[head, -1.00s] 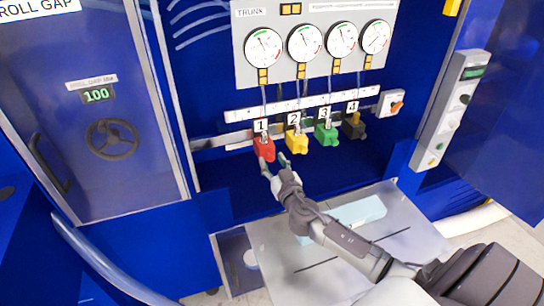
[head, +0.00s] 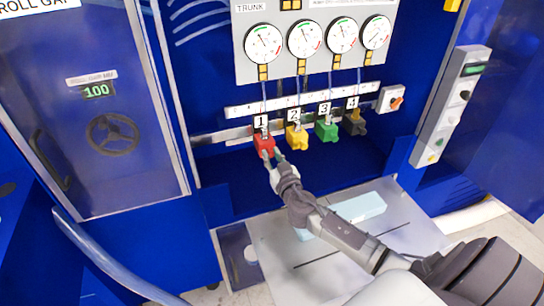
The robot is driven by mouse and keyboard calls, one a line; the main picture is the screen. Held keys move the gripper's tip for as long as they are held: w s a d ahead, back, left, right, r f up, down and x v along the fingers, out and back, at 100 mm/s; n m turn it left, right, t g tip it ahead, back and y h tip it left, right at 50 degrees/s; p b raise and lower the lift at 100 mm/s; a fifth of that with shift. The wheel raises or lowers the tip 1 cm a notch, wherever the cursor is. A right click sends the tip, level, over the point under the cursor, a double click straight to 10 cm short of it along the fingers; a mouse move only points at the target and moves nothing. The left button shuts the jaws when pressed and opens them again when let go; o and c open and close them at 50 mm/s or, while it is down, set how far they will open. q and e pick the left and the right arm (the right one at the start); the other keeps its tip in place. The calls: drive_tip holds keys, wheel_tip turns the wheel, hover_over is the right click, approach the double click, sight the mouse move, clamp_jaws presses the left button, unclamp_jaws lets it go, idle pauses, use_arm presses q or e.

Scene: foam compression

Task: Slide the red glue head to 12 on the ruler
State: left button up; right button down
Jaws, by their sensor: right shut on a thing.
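The red glue head (head: 264,142), labelled 1, hangs on the rail at the left end of the row of heads. The white ruler strip (head: 300,101) runs behind and above the heads; its numbers are too small to read. My right gripper (head: 272,157) reaches up from the lower right and is shut on the lower part of the red glue head. My left gripper is not in view.
The yellow head (head: 297,138), green head (head: 326,131) and black head (head: 355,124) sit to the right on the same rail. Pressure gauges (head: 304,40) are above. A light blue foam block (head: 358,208) lies on the grey table (head: 400,235) below. A switch box (head: 391,98) is at the rail's right end.

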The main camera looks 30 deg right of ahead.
drive_tip(key=d+b, duration=0.1)
drive_tip(key=d, duration=0.1)
drive_tip(key=s+d+b, duration=0.1)
drive_tip(key=d, duration=0.1)
drive_tip(key=shift+d, duration=0.25)
drive_tip(key=c, duration=1)
unclamp_jaws()
drive_tip(key=v, duration=1.2)
drive_tip(key=shift+a+f, duration=0.1)
